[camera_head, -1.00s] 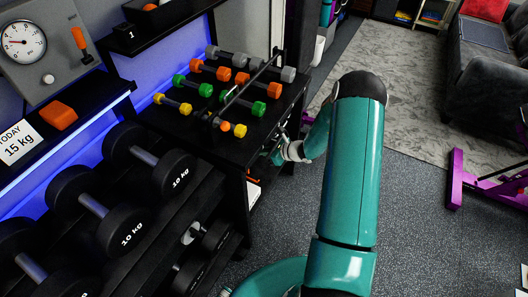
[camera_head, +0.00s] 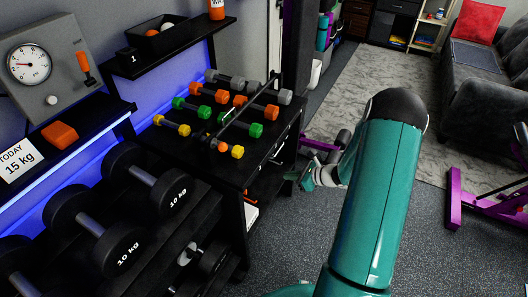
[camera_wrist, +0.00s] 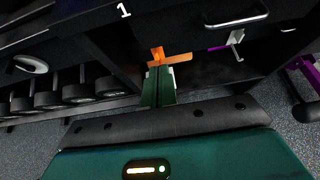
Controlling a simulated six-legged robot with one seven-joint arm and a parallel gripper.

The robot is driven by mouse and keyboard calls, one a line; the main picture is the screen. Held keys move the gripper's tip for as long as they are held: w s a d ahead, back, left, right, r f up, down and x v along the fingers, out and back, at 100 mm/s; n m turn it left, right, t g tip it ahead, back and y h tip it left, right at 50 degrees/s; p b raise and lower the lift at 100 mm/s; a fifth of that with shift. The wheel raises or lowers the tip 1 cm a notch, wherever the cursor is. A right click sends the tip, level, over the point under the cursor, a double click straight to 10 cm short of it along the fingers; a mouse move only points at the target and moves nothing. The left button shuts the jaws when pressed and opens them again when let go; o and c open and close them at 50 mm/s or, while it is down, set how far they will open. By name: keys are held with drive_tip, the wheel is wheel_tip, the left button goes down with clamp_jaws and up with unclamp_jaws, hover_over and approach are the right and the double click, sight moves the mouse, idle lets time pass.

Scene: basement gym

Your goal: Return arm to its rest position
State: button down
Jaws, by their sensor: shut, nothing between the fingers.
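My arm is teal with a black joint and fills the right-centre of the head view. My gripper (camera_head: 303,180) shows past the arm, beside the right side of the black dumbbell stand (camera_head: 235,180), over the floor. In the wrist view my gripper (camera_wrist: 159,76) has its green fingers together with nothing held between them. An orange object (camera_wrist: 170,58) shows just beyond the fingertips, inside the dark stand. The head view partly hides my wrist behind the arm.
Small coloured dumbbells (camera_head: 192,107) sit on the stand. Large black dumbbells (camera_head: 95,225) fill the rack at left. A purple-framed machine (camera_head: 480,205) stands at right, near a grey sofa (camera_head: 480,85). Grey floor (camera_head: 300,240) is open between rack and machine.

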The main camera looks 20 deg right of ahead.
drive_tip(key=shift+r, duration=0.1)
drive_tip(key=s+a+r+n+g, duration=0.3)
drive_tip(key=a+r+n, duration=0.45)
drive_tip(key=r, duration=0.25)
drive_tip(key=s+a+r+n+g, duration=0.3)
drive_tip(key=a+r+n, duration=0.45)
drive_tip(key=r, duration=0.25)
drive_tip(key=s+a+r+n+t+h, duration=0.1)
drive_tip(key=s+a+r+n+h, duration=0.2)
drive_tip(key=s+r+n, duration=0.3)
drive_tip(key=s+a+r+n+t+h, duration=0.1)
drive_tip(key=s+a+r+n+h, duration=0.1)
drive_tip(key=s+r+n+h, duration=0.2)
drive_tip(key=s+r+n, duration=0.3)
drive_tip(key=s+r, duration=0.1)
drive_tip(key=s, duration=0.3)
drive_tip(key=shift+s+a, duration=0.35)
drive_tip(key=shift+a, duration=0.05)
drive_tip(key=shift+a+r+n, duration=0.1)
drive_tip(key=shift+a+n, duration=0.1)
drive_tip(key=shift+n, duration=0.1)
